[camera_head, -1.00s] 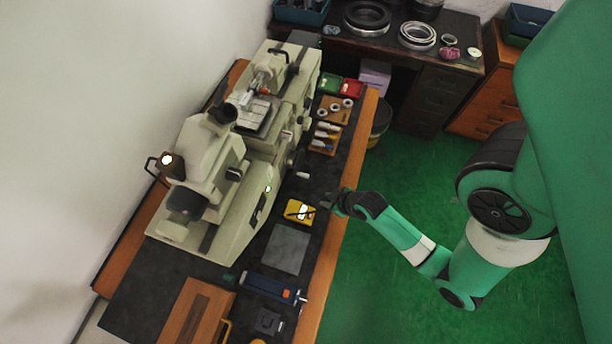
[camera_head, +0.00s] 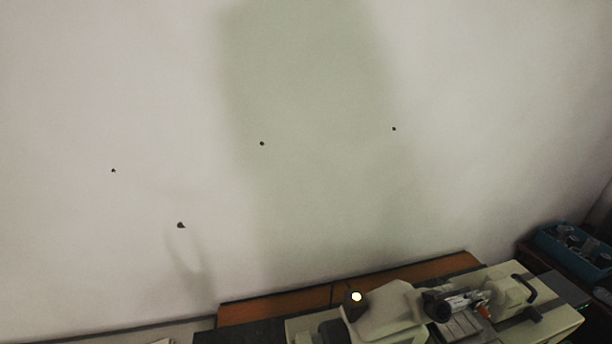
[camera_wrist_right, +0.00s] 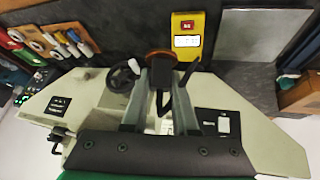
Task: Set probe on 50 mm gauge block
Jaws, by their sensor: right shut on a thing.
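In the right wrist view my right gripper (camera_wrist_right: 159,72) is shut on a dark narrow piece (camera_wrist_right: 161,100) with a rounded orange-brown end, which looks like the probe. Its far tip is hidden. A yellow case (camera_wrist_right: 193,59) lies on the dark bench top just beyond the fingertips, slightly right. It carries a red patch and a white panel; the marking is too small to read. I cannot pick out the 50 mm gauge block for certain. My left gripper is in neither current view.
The pale machine body (camera_wrist_right: 255,140) lies below and around the gripper, with a dark round knob (camera_wrist_right: 122,77) at left. A grey plate (camera_wrist_right: 240,40) lies right of the yellow case. Coloured tools (camera_wrist_right: 45,40) sit upper left. The head view shows mostly wall (camera_head: 300,130).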

